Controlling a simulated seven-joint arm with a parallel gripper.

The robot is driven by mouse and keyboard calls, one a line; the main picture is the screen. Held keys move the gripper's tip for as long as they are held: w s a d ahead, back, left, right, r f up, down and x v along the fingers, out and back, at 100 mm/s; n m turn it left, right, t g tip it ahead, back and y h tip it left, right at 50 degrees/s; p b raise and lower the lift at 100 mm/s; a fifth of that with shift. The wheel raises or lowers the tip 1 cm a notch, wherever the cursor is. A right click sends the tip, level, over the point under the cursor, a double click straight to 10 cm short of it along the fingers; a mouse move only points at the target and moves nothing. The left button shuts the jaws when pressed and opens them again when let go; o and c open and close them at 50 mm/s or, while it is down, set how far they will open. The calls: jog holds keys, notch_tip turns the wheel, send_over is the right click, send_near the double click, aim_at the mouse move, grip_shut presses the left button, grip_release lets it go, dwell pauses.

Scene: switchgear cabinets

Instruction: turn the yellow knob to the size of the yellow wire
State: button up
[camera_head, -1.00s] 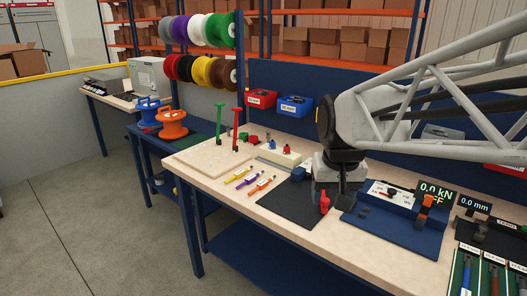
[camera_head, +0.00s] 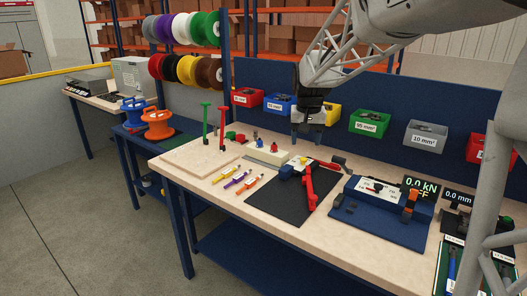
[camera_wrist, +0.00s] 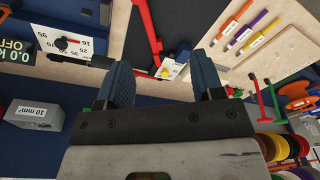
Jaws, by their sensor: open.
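The yellow knob (camera_head: 303,160) sits on a small white-faced plate of the red-handled tool (camera_head: 308,187) on the black mat. It also shows in the wrist view (camera_wrist: 165,72), between my fingertips in the picture. The yellow wire (camera_head: 221,179) lies on the bench to the left with a white label, too small to read. It shows at the upper right of the wrist view (camera_wrist: 266,33). My gripper (camera_head: 308,139) points down above and behind the tool. In the wrist view its fingers (camera_wrist: 163,74) are apart and empty. The knob's setting cannot be read.
Purple (camera_head: 235,179) and orange (camera_head: 255,183) wires lie beside the yellow one. A blue test device (camera_head: 385,212) with a display stands to the right. Labelled bins, including the green one (camera_head: 369,123), hang behind my gripper. Bare bench lies in front of the mat.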

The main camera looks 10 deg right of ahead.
jog(key=w+d+f+m, duration=0.1)
jog(key=w+d+f, duration=0.15)
jog(key=w, duration=0.55)
jog(key=w+d+f, duration=0.2)
jog(key=w+f, duration=0.1)
jog(key=w, duration=0.5)
jog(key=g, duration=0.1)
send_over(304, 159)
jog(key=shift+m, duration=0.4)
notch_tip(304, 159, down, 10)
jog(key=shift+a+r, duration=0.1)
jog(key=shift+r, duration=0.15)
jog(key=shift+w+f, duration=0.2)
jog(key=shift+f, duration=3.9)
jog(key=shift+c, duration=0.2)
jog(key=c, duration=0.9)
